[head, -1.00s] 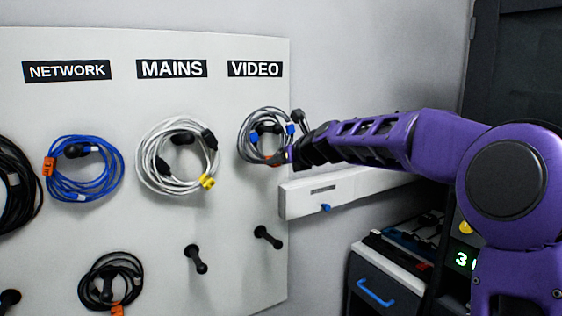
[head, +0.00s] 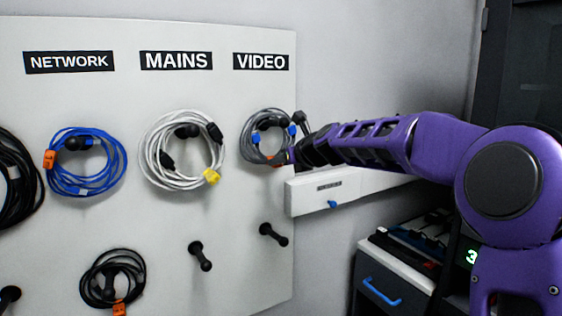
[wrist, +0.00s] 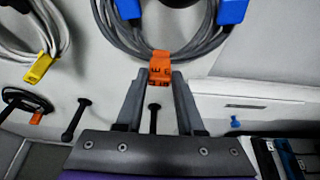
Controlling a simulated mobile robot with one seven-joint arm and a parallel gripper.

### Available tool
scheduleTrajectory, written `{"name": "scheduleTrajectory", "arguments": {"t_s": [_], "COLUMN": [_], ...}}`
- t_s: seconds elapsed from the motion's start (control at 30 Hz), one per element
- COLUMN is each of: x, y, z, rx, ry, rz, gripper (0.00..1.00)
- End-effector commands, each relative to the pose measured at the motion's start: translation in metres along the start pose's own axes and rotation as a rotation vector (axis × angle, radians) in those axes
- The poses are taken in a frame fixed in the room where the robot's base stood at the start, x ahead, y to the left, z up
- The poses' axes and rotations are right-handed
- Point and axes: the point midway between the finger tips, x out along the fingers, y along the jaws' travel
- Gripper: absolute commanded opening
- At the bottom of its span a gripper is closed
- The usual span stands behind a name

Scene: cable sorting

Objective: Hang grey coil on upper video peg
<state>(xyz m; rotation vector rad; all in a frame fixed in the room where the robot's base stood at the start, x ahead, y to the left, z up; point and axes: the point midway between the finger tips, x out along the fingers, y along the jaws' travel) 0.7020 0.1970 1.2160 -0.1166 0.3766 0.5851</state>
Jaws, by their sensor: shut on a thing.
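The grey coil (head: 250,150) with blue connectors is at the upper video peg (head: 263,124), under the VIDEO label. The dark peg head shows inside the ring, so the coil appears to be around it. In the wrist view the coil (wrist: 125,38) fills the top, with a blue connector on each side. My gripper (head: 288,156) is at the coil's lower right. In the wrist view my gripper's fingers (wrist: 160,78) are shut on the orange tag (wrist: 160,65) at the coil's bottom. How far the coil sits along the peg is unclear.
A white coil (head: 150,170) and a blue coil (head: 60,180) hang to the left. Lower pegs under MAINS (head: 200,257) and VIDEO (head: 273,234) are bare. A white rail (head: 310,196) lies just below my arm. A drawer cabinet (head: 385,292) stands lower right.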

Motion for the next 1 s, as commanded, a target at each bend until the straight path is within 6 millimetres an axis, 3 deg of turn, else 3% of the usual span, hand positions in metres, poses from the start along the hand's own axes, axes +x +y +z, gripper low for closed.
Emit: {"name": "scheduleTrajectory", "arguments": {"t_s": [0.3,0.33,0.5,0.83,1.0], "x": [0.003,0.003,0.002,0.0,-0.018], "y": [0.0,0.0,0.0,-0.001,-0.002], "z": [-0.01,-0.01,-0.007,-0.006,-0.005], "rx": [0.003,0.004,0.003,0.002,0.002], "ry": [0.017,0.017,0.013,0.009,0.008], "rz": [0.006,0.006,0.004,0.003,-0.001], "gripper": [0.0,0.42,0.72,0.72,0.72]}}
